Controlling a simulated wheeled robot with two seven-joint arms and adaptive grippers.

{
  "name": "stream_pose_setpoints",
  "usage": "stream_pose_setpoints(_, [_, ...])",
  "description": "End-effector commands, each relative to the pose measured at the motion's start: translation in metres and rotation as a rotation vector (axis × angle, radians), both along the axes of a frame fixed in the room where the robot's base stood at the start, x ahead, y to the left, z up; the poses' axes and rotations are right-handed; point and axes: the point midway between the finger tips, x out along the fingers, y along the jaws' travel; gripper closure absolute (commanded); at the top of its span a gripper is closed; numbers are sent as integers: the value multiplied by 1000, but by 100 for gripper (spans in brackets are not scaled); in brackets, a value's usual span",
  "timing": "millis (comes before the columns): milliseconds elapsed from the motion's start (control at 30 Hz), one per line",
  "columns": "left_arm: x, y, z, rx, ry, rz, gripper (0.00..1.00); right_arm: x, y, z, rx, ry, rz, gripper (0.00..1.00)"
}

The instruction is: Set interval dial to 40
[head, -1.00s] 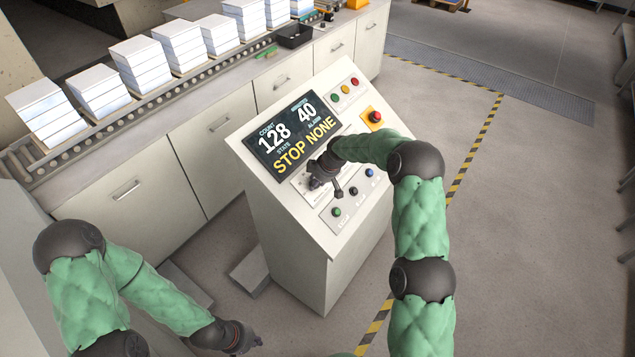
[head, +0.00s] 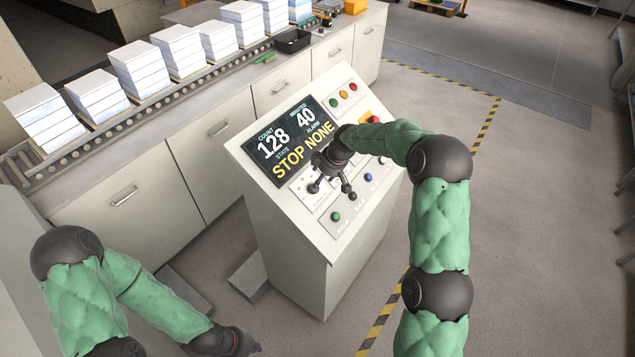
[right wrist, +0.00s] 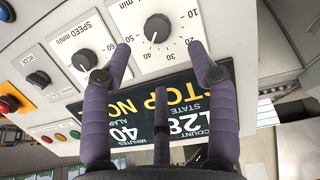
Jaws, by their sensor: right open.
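The sloped control panel (head: 300,225) stands in the middle of the head view. Its screen (head: 290,138) reads count 128, minutes 40, state STOP, alarm NONE. The interval dial (right wrist: 157,28), a black knob with a white pointer mark, shows in the right wrist view with scale numbers around it. Its pointer faces the screen side, near the 40 end of the visible numbers. My right gripper (right wrist: 161,48) is open, its fingertips on either side of the dial and seemingly apart from it. My left gripper (head: 246,346) hangs low, left of the panel.
A second knob, labelled speed (right wrist: 85,60), sits beside the dial. A red emergency button (right wrist: 8,103) and several coloured buttons are on the panel. A roller conveyor (head: 150,105) with paper stacks runs behind. The floor at right is clear.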

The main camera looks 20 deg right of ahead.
Motion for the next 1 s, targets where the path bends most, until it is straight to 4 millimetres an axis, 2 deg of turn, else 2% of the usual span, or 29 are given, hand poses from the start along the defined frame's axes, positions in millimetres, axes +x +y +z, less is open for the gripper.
stream_pose_setpoints(100, [0,0,0,0,0,0,100,-6,-4,19,0,-3,-1,41])
stream_pose_setpoints(300, [0,0,0,0,0,0,100,-12,-7,33,0,0,0,41])
stream_pose_setpoints(1000, [0,0,0,0,0,0,100,-13,-7,35,0,0,0,41])
